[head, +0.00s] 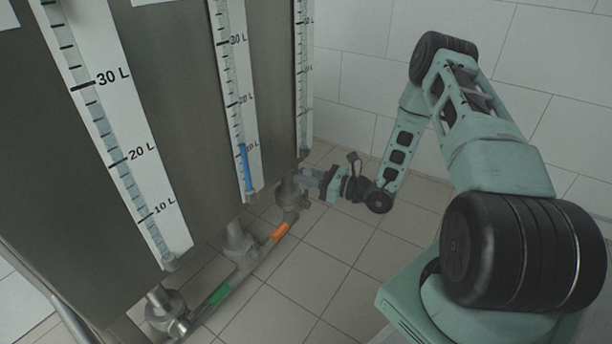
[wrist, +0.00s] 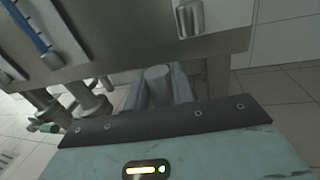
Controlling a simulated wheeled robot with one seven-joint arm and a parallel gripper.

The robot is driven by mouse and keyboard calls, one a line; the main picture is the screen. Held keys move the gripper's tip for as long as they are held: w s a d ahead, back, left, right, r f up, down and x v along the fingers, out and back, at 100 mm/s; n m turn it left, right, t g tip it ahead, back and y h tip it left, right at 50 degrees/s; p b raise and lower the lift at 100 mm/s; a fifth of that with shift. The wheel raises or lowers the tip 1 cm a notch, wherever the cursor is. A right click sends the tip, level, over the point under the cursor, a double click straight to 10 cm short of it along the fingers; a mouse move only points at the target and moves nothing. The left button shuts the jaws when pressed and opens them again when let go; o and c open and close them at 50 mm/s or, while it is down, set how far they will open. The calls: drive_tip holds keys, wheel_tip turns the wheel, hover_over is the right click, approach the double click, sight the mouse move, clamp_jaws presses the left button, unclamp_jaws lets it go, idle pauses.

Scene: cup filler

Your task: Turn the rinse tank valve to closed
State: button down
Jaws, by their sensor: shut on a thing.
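Several valves sit under a row of steel tanks. The valve at the right tank (head: 288,190) is partly covered by my gripper (head: 308,179), which reaches it from the right. In the wrist view my gripper (wrist: 160,92) is shut around a grey, rounded piece (wrist: 157,75) below the tank edge, seemingly the valve handle. Its exact angle is hidden. A middle valve (head: 237,238) and a left valve (head: 163,305) stand on the pipework. No tank name is readable, so I cannot tell by label which is the rinse tank.
Level gauges (head: 232,95) run down the tank fronts; the middle one has a blue strip (head: 246,167). An orange band (head: 280,231) and a green band (head: 218,294) show along the low pipework. Tiled floor (head: 340,255) is clear in front.

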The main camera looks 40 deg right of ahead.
drive_tip(key=shift+w+d+m+p, duration=0.15)
drive_tip(key=shift+d+m+p, duration=0.4)
drive_tip(key=shift+w+d+m+p, duration=0.15)
drive_tip(key=shift+d+m+p, duration=0.35)
drive_tip(key=shift+m, duration=0.05)
drive_tip(key=shift+w+d+f+m+t+p, duration=0.15)
drive_tip(key=shift+d+m+p, duration=0.2)
drive_tip(key=shift+m, duration=0.1)
drive_tip(key=shift+w+d+f+m+t+p, duration=0.15)
drive_tip(key=shift+d+m+p, duration=0.15)
drive_tip(key=shift+m, duration=0.15)
drive_tip(key=w+d+f+m+t+h+b, duration=0.2)
drive_tip(key=d+f+m, duration=0.3)
drive_tip(key=f+m, duration=0.5)
drive_tip(key=shift+d+m+t, duration=0.4)
drive_tip(key=shift+m, duration=2.5)
drive_tip(key=c, duration=1.2)
unclamp_jaws()
drive_tip(key=shift+c, duration=0.2)
drive_tip(key=p+v, duration=0.5)
drive_tip(key=v, duration=1.2)
drive_tip(key=shift+s+a, duration=0.15)
drive_tip(key=shift+s, duration=0.15)
